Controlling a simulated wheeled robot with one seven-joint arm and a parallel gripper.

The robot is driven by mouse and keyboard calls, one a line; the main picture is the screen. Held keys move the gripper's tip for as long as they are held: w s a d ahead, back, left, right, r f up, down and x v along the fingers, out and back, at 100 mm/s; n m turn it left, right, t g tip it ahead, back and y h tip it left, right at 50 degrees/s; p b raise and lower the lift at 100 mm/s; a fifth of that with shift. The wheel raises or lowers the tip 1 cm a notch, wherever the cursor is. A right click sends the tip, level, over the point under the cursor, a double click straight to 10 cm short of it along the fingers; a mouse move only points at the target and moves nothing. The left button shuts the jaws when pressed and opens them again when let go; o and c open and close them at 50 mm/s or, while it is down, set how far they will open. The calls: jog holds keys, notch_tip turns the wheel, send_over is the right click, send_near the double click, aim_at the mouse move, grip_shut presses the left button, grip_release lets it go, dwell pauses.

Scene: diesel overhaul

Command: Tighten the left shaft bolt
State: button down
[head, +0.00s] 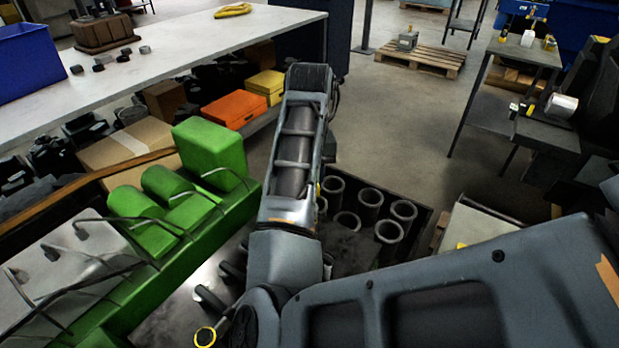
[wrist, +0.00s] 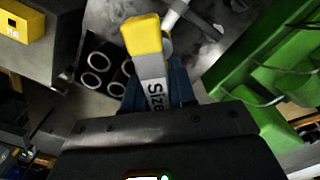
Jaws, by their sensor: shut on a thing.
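My gripper (wrist: 158,92) shows in the wrist view, with blue fingers shut on a tool. The tool (wrist: 146,50) has a grey handle marked "Size" and a yellow end pointing away from the gripper. The green engine block (wrist: 262,62) is to the right of the tool; in the head view the engine (head: 190,222) is at left. A pale metal rod (wrist: 183,15) lies beyond the tool's yellow end, and I cannot tell whether they touch. I cannot make out the left shaft bolt. In the head view my arm hides the gripper.
Grey cylinder sleeves (head: 368,205) stand in a dark tray behind my arm. A long workbench (head: 180,42) with orange (head: 234,108) and yellow boxes on its lower shelf runs along the left. A pallet (head: 421,58) and a side table (head: 527,50) are farther back. Floor between them is clear.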

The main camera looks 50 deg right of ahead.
jog(key=n, duration=1.2)
jog(key=shift+s+d+n, duration=0.1)
jog(key=shift+n, duration=2)
jog(key=shift+f, duration=0.1)
